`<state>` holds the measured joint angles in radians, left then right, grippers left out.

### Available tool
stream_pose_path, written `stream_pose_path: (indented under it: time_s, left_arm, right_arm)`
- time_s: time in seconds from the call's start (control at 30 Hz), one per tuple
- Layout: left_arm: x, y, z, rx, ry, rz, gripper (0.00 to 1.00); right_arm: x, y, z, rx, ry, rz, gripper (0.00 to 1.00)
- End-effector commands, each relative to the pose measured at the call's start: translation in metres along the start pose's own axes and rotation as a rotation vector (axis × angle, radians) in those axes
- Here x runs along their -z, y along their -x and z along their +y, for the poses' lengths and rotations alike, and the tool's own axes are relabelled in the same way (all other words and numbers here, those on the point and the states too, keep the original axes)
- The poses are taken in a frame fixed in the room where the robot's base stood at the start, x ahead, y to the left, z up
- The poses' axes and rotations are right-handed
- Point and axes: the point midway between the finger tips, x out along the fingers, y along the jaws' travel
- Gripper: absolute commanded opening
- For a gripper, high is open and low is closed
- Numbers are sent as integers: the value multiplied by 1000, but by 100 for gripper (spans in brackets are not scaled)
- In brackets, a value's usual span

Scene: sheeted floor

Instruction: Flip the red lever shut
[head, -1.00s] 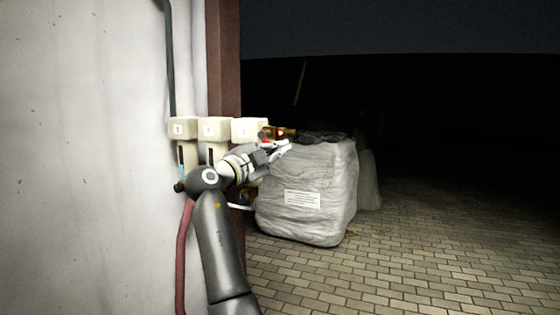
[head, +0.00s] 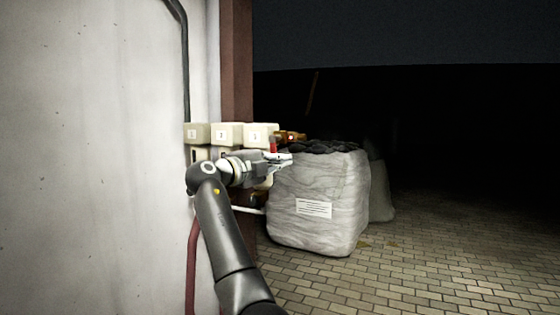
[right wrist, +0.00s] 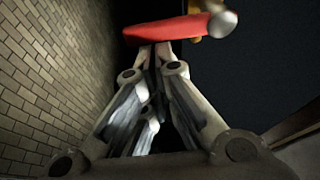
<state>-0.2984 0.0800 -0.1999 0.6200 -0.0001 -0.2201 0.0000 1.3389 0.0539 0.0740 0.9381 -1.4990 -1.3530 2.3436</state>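The red lever (head: 273,146) shows in the head view as a small upright red piece beside the rightmost pale box, just above my right gripper (head: 289,160). In the right wrist view the lever (right wrist: 165,29) lies across the top, with a rounded metal end at its right. My right gripper (right wrist: 155,48) has its fingertips together just below the lever; whether they touch it I cannot tell. Nothing shows between the fingers. My right arm hides the parts below the boxes. My left gripper is in neither view.
Pale numbered boxes (head: 227,134) are in a row by the white wall (head: 90,150). An orange part (head: 291,137) with a red light is right of them. A wrapped grey bale (head: 320,215) stands close behind my gripper. The paved floor (head: 440,250) at right is clear.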

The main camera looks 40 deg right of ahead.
Motion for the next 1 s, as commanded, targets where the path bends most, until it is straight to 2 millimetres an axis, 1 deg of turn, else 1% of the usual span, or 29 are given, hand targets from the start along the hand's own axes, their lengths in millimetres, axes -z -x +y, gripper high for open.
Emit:
stream_pose_path:
  time_s: [0.43, 0.57, 0.67, 0.9, 1.0]
  left_arm:
    - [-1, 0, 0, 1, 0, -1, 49]
    - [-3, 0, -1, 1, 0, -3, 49]
    - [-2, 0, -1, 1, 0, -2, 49]
    - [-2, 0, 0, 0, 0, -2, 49]
    - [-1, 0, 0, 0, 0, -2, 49]
  right_arm:
    - [-1, 0, 2, -1, 3, -3, 0]
    - [-2, 7, 1, 0, 3, -4, 0]
    - [-2, 20, 1, 1, 1, -5, 0]
    - [-1, 72, 0, 1, 0, -6, 0]
    - [-1, 91, 0, 1, 0, -4, 0]
